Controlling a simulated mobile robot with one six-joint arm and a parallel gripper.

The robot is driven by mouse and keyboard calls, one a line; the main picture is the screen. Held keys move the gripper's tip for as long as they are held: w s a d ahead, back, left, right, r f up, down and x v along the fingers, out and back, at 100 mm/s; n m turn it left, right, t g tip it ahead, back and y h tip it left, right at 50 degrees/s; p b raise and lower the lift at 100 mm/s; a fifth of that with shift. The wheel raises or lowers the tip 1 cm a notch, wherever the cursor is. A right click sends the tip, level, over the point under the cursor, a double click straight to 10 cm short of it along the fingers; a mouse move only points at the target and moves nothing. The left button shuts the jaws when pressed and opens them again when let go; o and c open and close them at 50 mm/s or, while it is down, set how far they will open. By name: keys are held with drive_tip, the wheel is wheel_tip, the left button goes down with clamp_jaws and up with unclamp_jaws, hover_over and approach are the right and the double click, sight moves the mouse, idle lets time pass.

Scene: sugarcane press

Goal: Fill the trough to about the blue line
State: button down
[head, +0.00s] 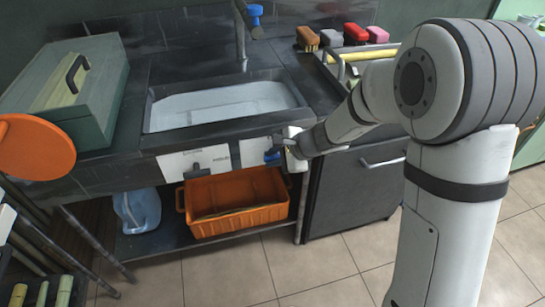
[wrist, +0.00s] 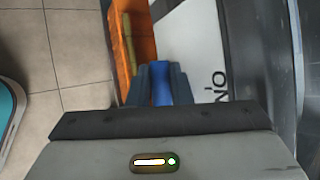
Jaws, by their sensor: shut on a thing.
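The trough (head: 149,112) is a dark rectangular basin set in the counter. Pale grey water (head: 225,104) covers its floor; I cannot make out a blue line on its walls. My gripper (head: 285,152) is at the white front panel below the trough, shut on a blue handle (head: 271,156). In the wrist view the blue handle (wrist: 160,90) sits between both dark fingers; part of it is hidden by them.
A black lever (head: 196,169) sits left on the same panel. An orange crate (head: 240,222) and a blue jug (head: 138,208) stand on the shelf below.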

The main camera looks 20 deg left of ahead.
drive_tip(key=c, duration=1.6)
unclamp_jaws()
drive_tip(key=p+v, duration=0.2)
drive_tip(key=v, duration=0.5)
drive_tip(key=shift+d+r, duration=0.25)
drive_tip(key=shift+d, duration=0.05)
drive_tip(key=shift+s, duration=0.15)
